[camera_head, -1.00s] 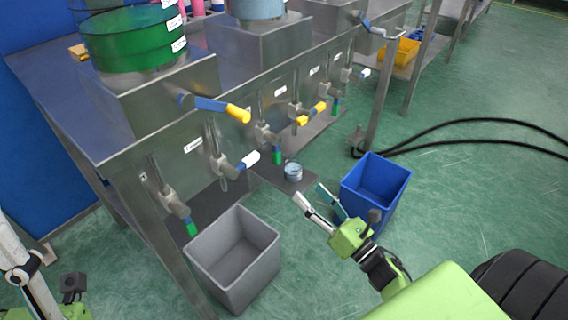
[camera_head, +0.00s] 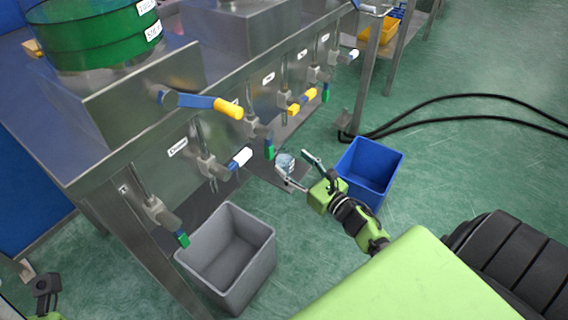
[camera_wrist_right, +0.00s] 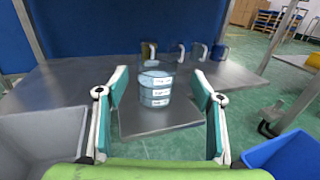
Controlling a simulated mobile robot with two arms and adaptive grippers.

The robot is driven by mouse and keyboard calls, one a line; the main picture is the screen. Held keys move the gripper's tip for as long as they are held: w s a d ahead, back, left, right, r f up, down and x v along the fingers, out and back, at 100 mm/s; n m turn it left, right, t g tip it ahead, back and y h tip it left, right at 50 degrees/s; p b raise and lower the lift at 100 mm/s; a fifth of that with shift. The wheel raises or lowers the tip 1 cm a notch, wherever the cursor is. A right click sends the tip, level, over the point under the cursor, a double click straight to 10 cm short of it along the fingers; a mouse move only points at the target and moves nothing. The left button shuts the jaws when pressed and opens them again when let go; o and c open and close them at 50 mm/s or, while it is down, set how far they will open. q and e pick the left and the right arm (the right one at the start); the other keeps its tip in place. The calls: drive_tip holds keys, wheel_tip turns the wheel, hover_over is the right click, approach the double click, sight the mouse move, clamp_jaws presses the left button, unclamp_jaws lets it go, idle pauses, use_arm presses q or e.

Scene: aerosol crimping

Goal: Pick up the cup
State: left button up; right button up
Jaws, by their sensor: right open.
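The cup (camera_head: 285,161) is a small pale blue, see-through vessel with white labels. It stands upright on a small metal plate (camera_head: 263,171) that juts out under the taps. In the right wrist view the cup (camera_wrist_right: 155,90) is ahead, in the middle between the two fingers. My right gripper (camera_head: 292,164) is open and empty, with its fingertips close to the cup; contact cannot be told. In the wrist view the right gripper (camera_wrist_right: 160,76) has a finger on each side of the cup's line. Of my left arm, only a green and black wrist part shows at the bottom left; its fingers are hidden.
A grey bin (camera_head: 232,262) stands left of my right gripper, and a blue bin (camera_head: 368,172) stands right of it. Valves with coloured handles (camera_head: 215,104) hang on the metal bench above the cup. Black hoses (camera_head: 470,98) lie on the green floor at right.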

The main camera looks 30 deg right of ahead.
sight(290, 161)
drive_tip(key=w, duration=0.3)
drive_tip(key=w+b, duration=0.1)
drive_tip(key=shift+w+a+r, duration=0.15)
drive_tip(key=shift+w+a, duration=0.2)
drive_tip(key=shift+a, duration=0.05)
drive_tip(key=c, duration=1.4)
drive_tip(key=shift+r, duration=0.1)
